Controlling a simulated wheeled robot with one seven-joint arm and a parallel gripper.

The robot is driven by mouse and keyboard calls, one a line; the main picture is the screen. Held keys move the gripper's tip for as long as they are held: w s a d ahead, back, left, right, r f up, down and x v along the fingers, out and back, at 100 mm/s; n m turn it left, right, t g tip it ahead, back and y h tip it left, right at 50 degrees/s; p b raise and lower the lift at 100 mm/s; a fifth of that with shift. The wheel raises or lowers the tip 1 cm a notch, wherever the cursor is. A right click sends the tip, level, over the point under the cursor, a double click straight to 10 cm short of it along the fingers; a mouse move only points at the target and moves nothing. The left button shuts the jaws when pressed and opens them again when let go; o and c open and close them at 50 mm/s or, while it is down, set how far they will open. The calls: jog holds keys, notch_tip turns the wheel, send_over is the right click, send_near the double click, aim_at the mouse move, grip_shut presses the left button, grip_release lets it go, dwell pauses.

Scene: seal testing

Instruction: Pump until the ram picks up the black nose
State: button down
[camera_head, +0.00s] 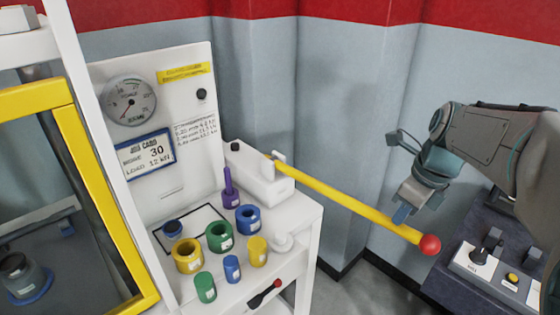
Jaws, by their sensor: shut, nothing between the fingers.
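The pump lever is a long yellow bar (345,200) with a red ball (430,244) at its end. It slopes down to the right from the white pump block (258,178) on the bench. My gripper (403,212) is shut, with its fingertips at the bar near the ball. I cannot tell whether they touch it. A dark cylinder with a pale label (16,268), possibly the black nose, stands on a blue ring inside the yellow-framed enclosure at the left. The ram cannot be made out.
Several coloured rings and cylinders, such as a green ring (219,236), stand on the white bench (300,222). A job card (147,154) reads 30 and 12 kN. A control box (492,270) with switches sits at the lower right. The yellow frame (105,195) borders the enclosure.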

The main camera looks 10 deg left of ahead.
notch_tip(320, 180, down, 9)
jog(key=b, duration=0.6)
dwell(1.9)
jog(key=shift+s+d+f, duration=0.1)
jog(key=shift+s+f, duration=0.05)
jog(key=shift+f, duration=0.05)
dwell(0.4)
